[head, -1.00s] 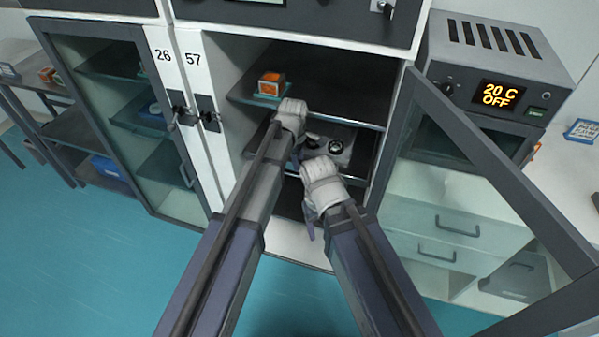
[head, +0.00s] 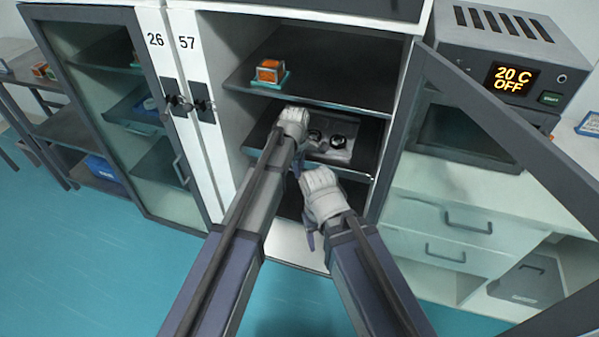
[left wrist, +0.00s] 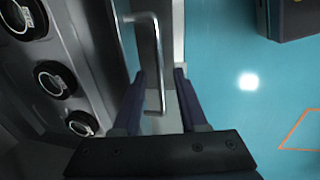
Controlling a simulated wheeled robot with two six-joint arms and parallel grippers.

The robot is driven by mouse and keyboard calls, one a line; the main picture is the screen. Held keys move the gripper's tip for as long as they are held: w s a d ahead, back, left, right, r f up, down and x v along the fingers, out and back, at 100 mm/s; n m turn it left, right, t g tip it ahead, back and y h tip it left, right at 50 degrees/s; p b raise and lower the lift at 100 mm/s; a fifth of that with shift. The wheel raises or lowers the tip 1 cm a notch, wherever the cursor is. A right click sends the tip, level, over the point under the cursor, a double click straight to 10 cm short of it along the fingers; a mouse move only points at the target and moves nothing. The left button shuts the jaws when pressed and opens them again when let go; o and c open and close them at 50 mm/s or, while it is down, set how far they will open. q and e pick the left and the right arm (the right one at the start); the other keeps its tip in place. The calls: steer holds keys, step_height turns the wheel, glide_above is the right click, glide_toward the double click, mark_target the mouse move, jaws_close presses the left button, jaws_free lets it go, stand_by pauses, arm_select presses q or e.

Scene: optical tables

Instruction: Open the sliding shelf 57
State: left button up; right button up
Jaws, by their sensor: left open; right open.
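Cabinet 57 (head: 186,42) stands with its glass door (head: 480,130) swung open to the right. Inside, the sliding shelf (head: 255,138) carries dark round parts (head: 338,143) on a grey base. In the left wrist view, a pale bar handle (left wrist: 153,50) runs along the shelf front. My left gripper (left wrist: 158,78) is open, with its two fingers on either side of the handle's lower part; contact cannot be told. In the head view, the left gripper (head: 293,122) is at the shelf front, its fingers mostly hidden. My right gripper (head: 320,185) is open, lower and to the right.
An upper shelf (head: 330,75) holds an orange box (head: 269,71). Closed cabinet 26 (head: 155,40) is on the left. An oven-like device (head: 510,60) reading "20 C OFF" stands on a bench at right. The teal floor (head: 90,250) is clear at left.

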arm_select(q)
jaws_close()
stand_by(0.4)
stand_by(1.1)
